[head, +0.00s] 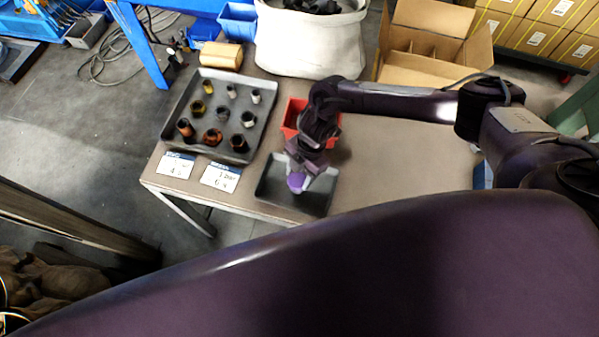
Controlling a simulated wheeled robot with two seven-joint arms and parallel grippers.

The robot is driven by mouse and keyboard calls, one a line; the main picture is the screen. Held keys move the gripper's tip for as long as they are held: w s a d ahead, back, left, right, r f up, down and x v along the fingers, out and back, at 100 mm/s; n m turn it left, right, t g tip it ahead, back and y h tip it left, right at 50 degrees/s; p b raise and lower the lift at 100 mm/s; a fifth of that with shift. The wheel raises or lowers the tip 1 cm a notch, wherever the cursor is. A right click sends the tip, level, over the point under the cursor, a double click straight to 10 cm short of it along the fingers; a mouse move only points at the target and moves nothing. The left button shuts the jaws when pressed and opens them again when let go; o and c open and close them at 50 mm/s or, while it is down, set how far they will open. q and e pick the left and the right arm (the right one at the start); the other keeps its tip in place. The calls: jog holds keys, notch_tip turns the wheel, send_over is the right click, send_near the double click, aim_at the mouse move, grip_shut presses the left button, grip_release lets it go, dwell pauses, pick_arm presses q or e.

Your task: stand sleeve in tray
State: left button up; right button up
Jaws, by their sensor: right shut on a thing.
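My right gripper (299,172) points down over a small dark tray (318,200) near the table's front edge. It is shut on a small purple piece (296,182), which seems to be the sleeve. Whether this piece touches the tray floor, I cannot tell. The fingers and wrist hide part of it. A larger grey tray (172,128) to the left holds several sleeves standing upright in rows, such as a rust-brown one (212,137), a dark one (238,144) and a yellowish one (208,86). My left gripper is not in view.
A red bin (291,116) stands just behind the small tray, partly hidden by my arm. Two white label cards (221,177) lie at the front edge. A white tub (312,45), a tan block (221,55) and an open cardboard box (430,45) stand behind. The table's right part is clear.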

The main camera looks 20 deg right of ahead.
jog(key=o, duration=1.1)
jog(key=shift+o, duration=0.2)
jog(key=b+v, duration=0.1)
jog(key=v, duration=0.6)
jog(key=shift+r+b, duration=0.3)
jog(key=shift+r, duration=0.05)
jog(key=shift+d, duration=0.1)
